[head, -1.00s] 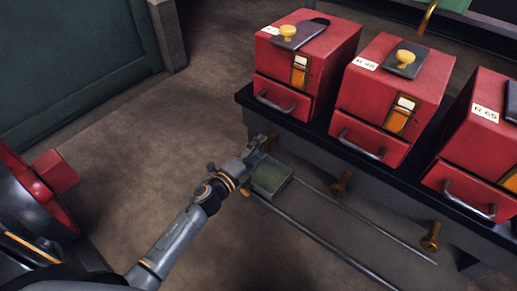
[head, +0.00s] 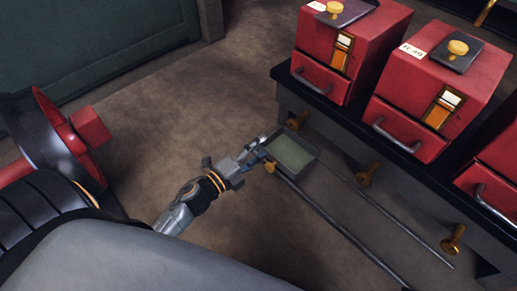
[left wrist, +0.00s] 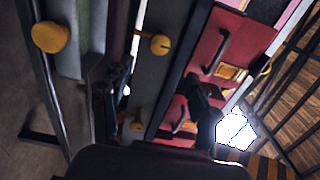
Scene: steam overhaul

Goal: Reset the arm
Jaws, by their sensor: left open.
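My left gripper (head: 258,158) reaches in from the left in the head view. It is open and appears empty, just left of a small shallow tray with a green inside (head: 315,157). I cannot tell whether it touches the tray. A brass knob (head: 270,167) sits at the tray's near corner, close to the gripper. In the left wrist view dark finger parts stand apart, with a large brass knob (left wrist: 50,37) at upper left. My right gripper is not in view.
Red boxes with drawers (head: 321,85) stand in a row on a dark bench (head: 345,112) at right. A red wheel-like part (head: 65,140) is at left. The brown floor between is clear.

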